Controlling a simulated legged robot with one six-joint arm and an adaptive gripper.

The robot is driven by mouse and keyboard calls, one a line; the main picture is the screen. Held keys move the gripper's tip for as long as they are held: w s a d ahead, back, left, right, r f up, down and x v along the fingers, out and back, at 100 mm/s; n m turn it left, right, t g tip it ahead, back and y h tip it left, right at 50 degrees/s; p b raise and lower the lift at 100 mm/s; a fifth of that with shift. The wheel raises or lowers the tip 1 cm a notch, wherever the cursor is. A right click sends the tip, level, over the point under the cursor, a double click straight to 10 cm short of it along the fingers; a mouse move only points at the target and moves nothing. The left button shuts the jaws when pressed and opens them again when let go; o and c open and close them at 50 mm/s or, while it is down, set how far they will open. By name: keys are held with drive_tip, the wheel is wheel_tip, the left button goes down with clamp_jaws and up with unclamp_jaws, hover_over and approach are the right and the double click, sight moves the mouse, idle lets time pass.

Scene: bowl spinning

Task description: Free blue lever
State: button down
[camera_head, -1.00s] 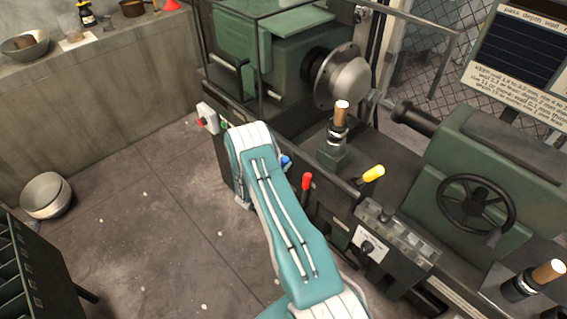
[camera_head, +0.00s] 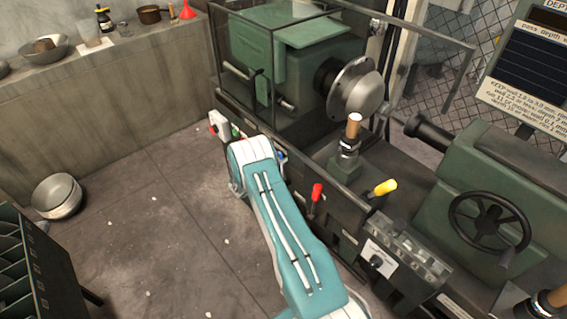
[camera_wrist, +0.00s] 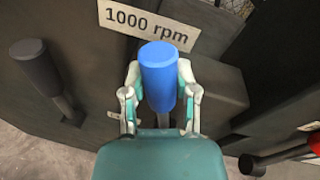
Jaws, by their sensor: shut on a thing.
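The blue lever (camera_wrist: 158,75) has a blue cylindrical grip and stands in the middle of the wrist view, below a "1000 rpm" label (camera_wrist: 150,25). My gripper (camera_wrist: 160,95) is shut on it, with one finger on each side of the blue grip. The lower part of the lever is hidden behind my gripper's teal body. In the head view only a small bit of the blue lever (camera_head: 281,155) shows beside my teal arm, and my gripper is hidden there.
A red lever (camera_head: 316,192) and a yellow lever (camera_head: 384,187) are to the right on the green lathe (camera_head: 300,60). A dark lever (camera_wrist: 40,68) stands left of the blue one. A metal bowl (camera_head: 57,195) lies on the floor at left.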

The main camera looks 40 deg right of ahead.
drive_tip(key=shift+w+a+f+n, duration=0.15)
drive_tip(key=shift+w+f+n, duration=0.05)
drive_tip(key=shift+w+n, duration=0.55)
drive_tip(key=shift+w, duration=0.15)
drive_tip(key=c, duration=0.6)
unclamp_jaws()
drive_tip(key=shift+c, duration=0.2)
drive_tip(key=v, duration=1.2)
drive_tip(key=shift+w, duration=0.1)
